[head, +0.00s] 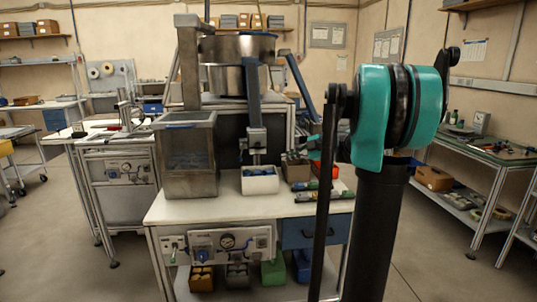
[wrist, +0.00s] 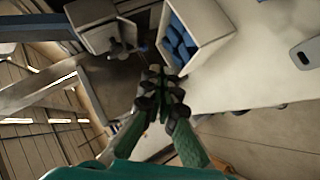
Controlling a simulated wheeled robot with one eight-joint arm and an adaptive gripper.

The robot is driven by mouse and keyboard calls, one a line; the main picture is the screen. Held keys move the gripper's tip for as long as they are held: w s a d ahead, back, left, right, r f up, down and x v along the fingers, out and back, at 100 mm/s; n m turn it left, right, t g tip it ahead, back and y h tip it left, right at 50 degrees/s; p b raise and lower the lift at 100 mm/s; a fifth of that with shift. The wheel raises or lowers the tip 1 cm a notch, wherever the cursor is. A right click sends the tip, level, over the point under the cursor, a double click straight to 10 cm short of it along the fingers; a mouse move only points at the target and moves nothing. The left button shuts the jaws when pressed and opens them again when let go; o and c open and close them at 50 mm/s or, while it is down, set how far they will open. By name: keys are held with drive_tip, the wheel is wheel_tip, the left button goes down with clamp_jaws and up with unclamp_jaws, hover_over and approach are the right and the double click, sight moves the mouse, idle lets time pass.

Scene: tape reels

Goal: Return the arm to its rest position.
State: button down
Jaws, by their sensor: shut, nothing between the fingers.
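My gripper (wrist: 162,80) shows in the wrist view with its dark, green-backed fingers together and nothing between them. It is near the open white bin (wrist: 222,33) with blue pieces inside, which lies at the upper right of that view. I see no contact between them. In the head view my arm, with teal and black joints, rises at the right and covers part of the bench. My gripper cannot be made out clearly there. The same white bin (head: 260,184) stands on the white-topped workbench (head: 228,209) in front of the machine.
A clear-walled metal box (head: 187,163) stands left on the bench below a steel bowl (head: 236,48). A brown bin (head: 297,171) and green-black tools (head: 318,195) lie right of the white bin. A shelf table (head: 490,150) is at far right.

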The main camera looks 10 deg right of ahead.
drive_tip(key=s+a+f+m+h, duration=0.1)
drive_tip(key=s+f+m, duration=0.1)
drive_tip(key=s+f, duration=0.1)
drive_tip(key=s+a+f+m+g, duration=0.1)
drive_tip(key=s+f+m, duration=0.1)
drive_tip(key=s+f, duration=0.1)
drive_tip(key=s+a+f+m+g+h, duration=0.1)
drive_tip(key=s+a+f+m, duration=0.1)
drive_tip(key=s, duration=0.1)
drive_tip(key=shift+s+a+f+h, duration=0.1)
drive_tip(key=shift+s+f+h, duration=0.2)
drive_tip(key=shift+s+f, duration=0.1)
drive_tip(key=s+d+f+m+g+h, duration=0.1)
drive_tip(key=s+d+f+m+h, duration=0.1)
drive_tip(key=s+f+m, duration=0.6)
drive_tip(key=s+d+f+m+h, duration=0.1)
drive_tip(key=s+f+m+h, duration=0.4)
drive_tip(key=s, duration=1.1)
wheel_tip(320, 180, down, 5)
drive_tip(key=m, duration=0.3)
drive_tip(key=shift+s+d+g, duration=0.4)
drive_tip(key=shift+r, duration=0.15)
